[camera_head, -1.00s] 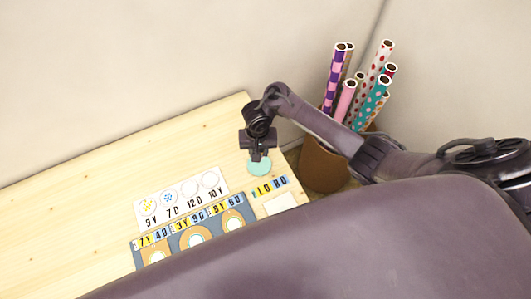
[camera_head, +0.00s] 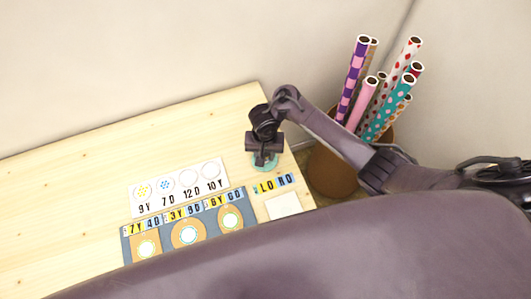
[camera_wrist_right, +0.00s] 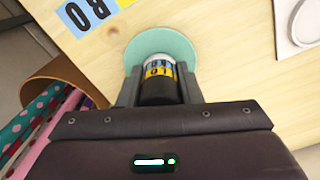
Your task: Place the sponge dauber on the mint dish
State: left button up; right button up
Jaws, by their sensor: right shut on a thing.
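My right gripper (camera_head: 264,158) is at the right end of the wooden table, over the round mint dish (camera_head: 270,167). In the right wrist view, the right gripper (camera_wrist_right: 160,88) is shut on the sponge dauber (camera_wrist_right: 159,68), a small cylinder with a pale top, a yellow and blue lettered band and a dark lower part. The dauber lies in front of the mint dish (camera_wrist_right: 163,40), overlapping it in the picture; I cannot tell whether they touch. In the head view the gripper hides the dauber. My left gripper is not in view.
A white card (camera_head: 181,208) with circles and a blue-grey tray (camera_head: 205,243) with round pads lie left of the dish. Letter tiles (camera_head: 273,184) and a white square (camera_head: 283,206) lie below it. A brown bin (camera_head: 333,172) of patterned rolls stands beyond the table's right edge.

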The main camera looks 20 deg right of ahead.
jog(key=shift+a+f, duration=0.1)
jog(key=shift+f, duration=0.05)
jog(key=o, duration=0.8)
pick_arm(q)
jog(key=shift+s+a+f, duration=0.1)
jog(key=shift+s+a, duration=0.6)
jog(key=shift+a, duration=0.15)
pick_arm(e)
jog(key=shift+o, duration=0.2)
notch_tip(320, 180, up, 11)
jog(key=p, duration=0.7)
pick_arm(q)
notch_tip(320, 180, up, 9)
jog(key=p, duration=0.1)
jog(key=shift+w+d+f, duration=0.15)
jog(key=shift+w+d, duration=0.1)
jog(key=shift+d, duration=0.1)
pick_arm(e)
jog(key=shift+r, duration=0.7)
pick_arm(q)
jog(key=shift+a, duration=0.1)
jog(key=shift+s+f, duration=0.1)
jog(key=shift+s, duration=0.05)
pick_arm(e)
jog(key=shift+s+f, duration=0.1)
